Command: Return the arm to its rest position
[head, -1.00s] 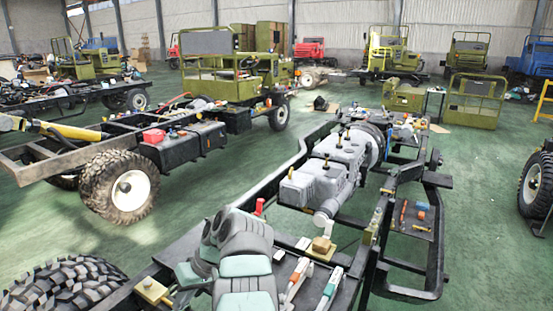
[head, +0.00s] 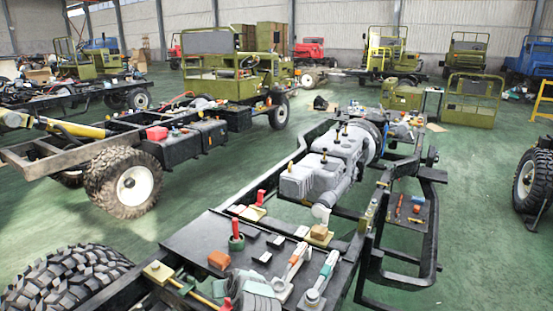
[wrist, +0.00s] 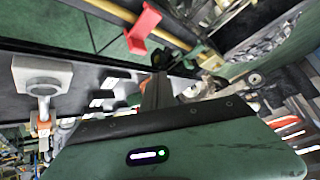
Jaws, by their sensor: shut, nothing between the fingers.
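My gripper (wrist: 158,62) shows in the wrist view as dark, narrow fingers beyond the green housing with its small lit display. It is shut and holds nothing. In the head view, only a grey and teal part of my arm (head: 262,284) shows low at the bottom edge, over the near end of the chassis frame. My fingers cannot be made out there.
A grey engine (head: 322,172) stands behind. Green floor (head: 480,240) is clear at right.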

